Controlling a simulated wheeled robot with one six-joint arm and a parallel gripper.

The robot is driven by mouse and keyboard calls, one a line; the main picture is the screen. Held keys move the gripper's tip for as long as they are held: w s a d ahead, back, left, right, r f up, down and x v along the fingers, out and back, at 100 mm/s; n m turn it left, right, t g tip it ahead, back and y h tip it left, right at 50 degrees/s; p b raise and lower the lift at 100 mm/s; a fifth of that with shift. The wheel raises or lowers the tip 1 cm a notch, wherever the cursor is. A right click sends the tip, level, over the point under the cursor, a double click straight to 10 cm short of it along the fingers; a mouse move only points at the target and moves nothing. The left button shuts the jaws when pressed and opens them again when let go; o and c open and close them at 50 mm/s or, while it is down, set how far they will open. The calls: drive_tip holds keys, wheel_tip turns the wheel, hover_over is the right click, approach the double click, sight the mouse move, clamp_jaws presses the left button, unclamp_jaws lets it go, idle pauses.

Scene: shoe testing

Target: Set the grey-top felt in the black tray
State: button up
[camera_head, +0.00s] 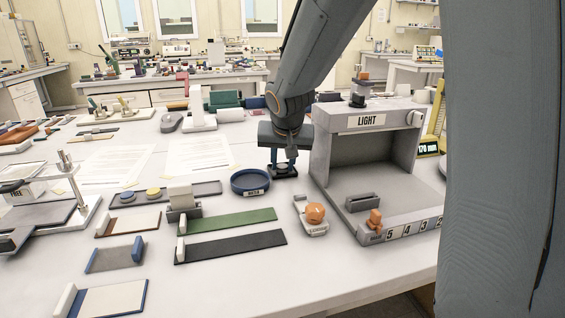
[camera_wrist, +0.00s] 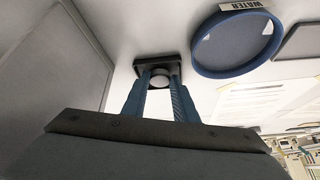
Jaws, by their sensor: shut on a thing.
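My gripper (camera_head: 283,166) reaches down between the blue dish and the light box, shut on a small round felt with a pale grey top. In the wrist view the grey-top felt (camera_wrist: 160,78) sits between the two blue fingertips (camera_wrist: 160,84). A small square black tray (camera_head: 291,174) is right under the fingertips; its dark rim also shows in the wrist view (camera_wrist: 142,60). The felt is over or within the tray's outline. I cannot tell if it touches the tray floor, as the fingers hide its lower part.
The blue WATER dish (camera_head: 251,182) stands close to the left of the black tray. The grey LIGHT box (camera_head: 366,150) stands close on the right. A long grey tray (camera_head: 205,189) with round felts is farther left. An orange-ball fixture (camera_head: 315,214) is in front.

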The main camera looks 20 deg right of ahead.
drive_tip(key=o, duration=1.1)
drive_tip(key=shift+c, duration=0.2)
drive_tip(key=v, duration=0.7)
drive_tip(key=shift+r, duration=0.35)
drive_tip(key=shift+s, duration=0.15)
